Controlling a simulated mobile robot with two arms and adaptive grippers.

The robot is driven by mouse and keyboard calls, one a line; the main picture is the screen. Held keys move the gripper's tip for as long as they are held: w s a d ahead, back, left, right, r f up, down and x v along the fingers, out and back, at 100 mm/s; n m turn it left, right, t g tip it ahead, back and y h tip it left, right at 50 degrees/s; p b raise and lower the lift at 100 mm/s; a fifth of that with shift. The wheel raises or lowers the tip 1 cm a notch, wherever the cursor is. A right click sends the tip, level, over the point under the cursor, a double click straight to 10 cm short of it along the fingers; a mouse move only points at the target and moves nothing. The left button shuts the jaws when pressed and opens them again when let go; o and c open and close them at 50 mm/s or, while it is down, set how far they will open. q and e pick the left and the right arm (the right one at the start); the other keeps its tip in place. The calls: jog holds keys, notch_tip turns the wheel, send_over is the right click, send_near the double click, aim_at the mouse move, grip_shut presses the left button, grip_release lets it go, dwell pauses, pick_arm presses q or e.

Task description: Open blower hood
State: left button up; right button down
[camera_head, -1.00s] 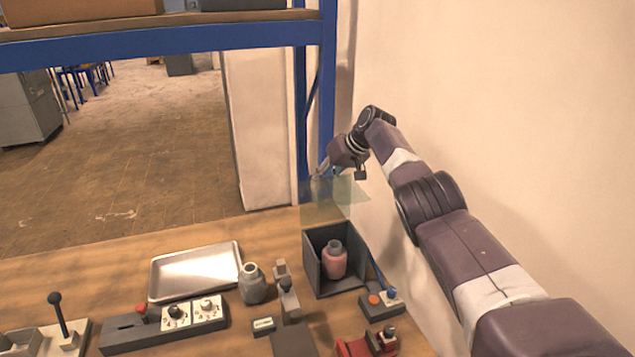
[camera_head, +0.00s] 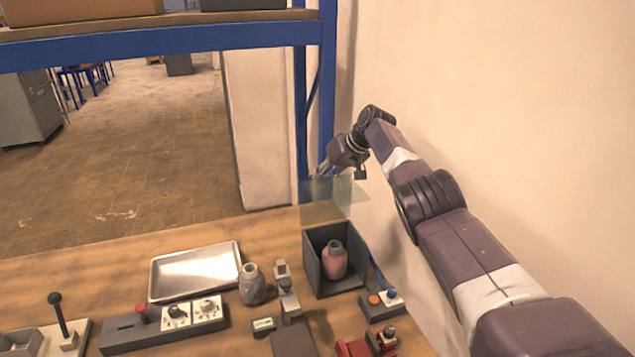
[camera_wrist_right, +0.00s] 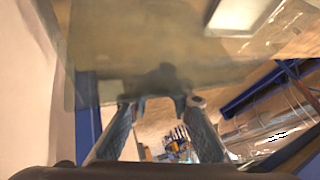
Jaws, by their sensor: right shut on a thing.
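The blower hood (camera_head: 326,211) is a clear, greenish box-like cover. In the head view it is raised above the open dark grey blower box (camera_head: 313,262) at the table's back right. A pink bottle with a grey neck (camera_head: 334,262) stands in the box. My right gripper (camera_head: 323,172) is at the hood's upper edge and shut on it. In the right wrist view the fingers (camera_wrist_right: 160,108) reach to a dark part at the edge of the clear hood (camera_wrist_right: 120,40). The exact contact is blurred. My left gripper is not in view.
A wall rises close on the right, and a blue shelf post (camera_head: 328,100) stands behind the hood. A metal tray (camera_head: 153,280), a grey bottle (camera_head: 253,288), a small orange-button control box (camera_head: 378,305) and a red device (camera_head: 358,348) are on the table.

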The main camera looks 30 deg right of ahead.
aim_at(346, 177)
jog(key=shift+w+d+r, duration=0.15)
jog(key=shift+d+r, duration=0.25)
jog(key=shift+r, duration=0.05)
jog(key=c, duration=2.2)
grip_release()
jog(key=o, duration=0.5)
jog(key=shift+s+d+f, duration=0.15)
jog(key=shift+s+d, duration=0.05)
jog(key=shift+s, duration=0.1)
jog(key=shift+c, duration=0.2)
jog(key=shift+f, duration=0.1)
jog(key=shift+a, duration=0.25)
jog(key=v, duration=1.2)
jog(key=shift+s+d, duration=0.15)
jog(key=shift+d, duration=0.1)
